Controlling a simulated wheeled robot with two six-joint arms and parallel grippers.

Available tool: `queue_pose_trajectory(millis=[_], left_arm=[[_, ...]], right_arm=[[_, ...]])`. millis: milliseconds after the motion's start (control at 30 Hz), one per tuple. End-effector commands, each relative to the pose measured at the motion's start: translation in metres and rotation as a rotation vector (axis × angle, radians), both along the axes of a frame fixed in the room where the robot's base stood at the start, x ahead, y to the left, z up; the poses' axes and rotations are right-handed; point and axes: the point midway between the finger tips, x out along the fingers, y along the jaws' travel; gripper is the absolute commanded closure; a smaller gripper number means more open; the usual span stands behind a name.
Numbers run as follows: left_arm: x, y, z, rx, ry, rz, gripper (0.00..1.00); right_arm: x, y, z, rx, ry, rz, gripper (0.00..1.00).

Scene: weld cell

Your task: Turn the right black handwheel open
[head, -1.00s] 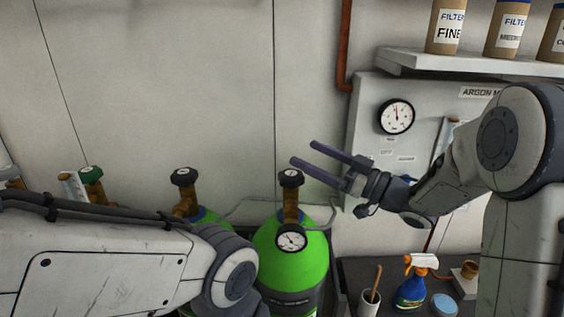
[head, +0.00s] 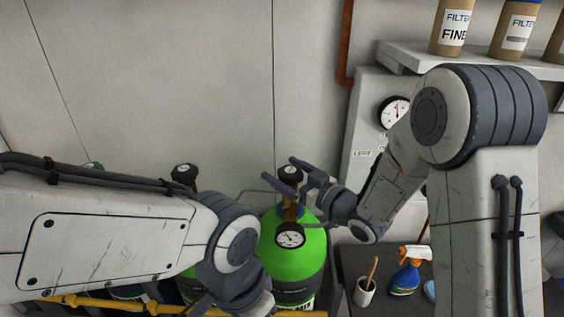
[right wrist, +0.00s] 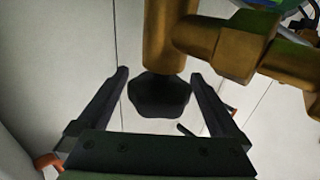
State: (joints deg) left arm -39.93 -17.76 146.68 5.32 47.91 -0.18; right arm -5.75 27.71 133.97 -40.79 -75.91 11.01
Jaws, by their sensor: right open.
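The right black handwheel (head: 291,171) tops the brass valve of the right green gas cylinder (head: 290,262). My right gripper (head: 289,174) is at it, fingers open and pointing left. In the right wrist view the black handwheel (right wrist: 160,96) shows between the two spread fingers of the right gripper (right wrist: 159,76), with a gap on each side. The brass valve stem (right wrist: 166,38) runs on beyond it. No grip on the wheel shows. My left arm crosses the lower left; its fingers do not show.
Another black handwheel (head: 184,173) stands to the left, its cylinder mostly behind my left arm. A pressure gauge (head: 290,235) sits below the right valve. A cup (head: 364,292) and a spray bottle (head: 407,272) stand to the right. A shelf (head: 420,61) with filter containers is above right.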

Motion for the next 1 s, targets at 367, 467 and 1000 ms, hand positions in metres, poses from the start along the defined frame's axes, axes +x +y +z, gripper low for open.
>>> queue_pose_trajectory(millis=[367, 467, 1000], left_arm=[[0.0000, 0.0000, 0.0057, 0.000, 0.000, -0.001, 0.50], [0.0000, 0.0000, 0.0057, 0.000, 0.000, -0.001, 0.50], [0.0000, 0.0000, 0.0025, 0.000, 0.000, 0.000, 0.50]], right_arm=[[0.0095, 0.0081, -0.0004, -0.001, -0.001, -0.002, 0.00], [0.0094, 0.0081, -0.0004, 0.000, 0.000, -0.002, 0.11], [0.0086, 0.0083, -0.0010, 0.000, -0.002, 0.054, 0.82]])
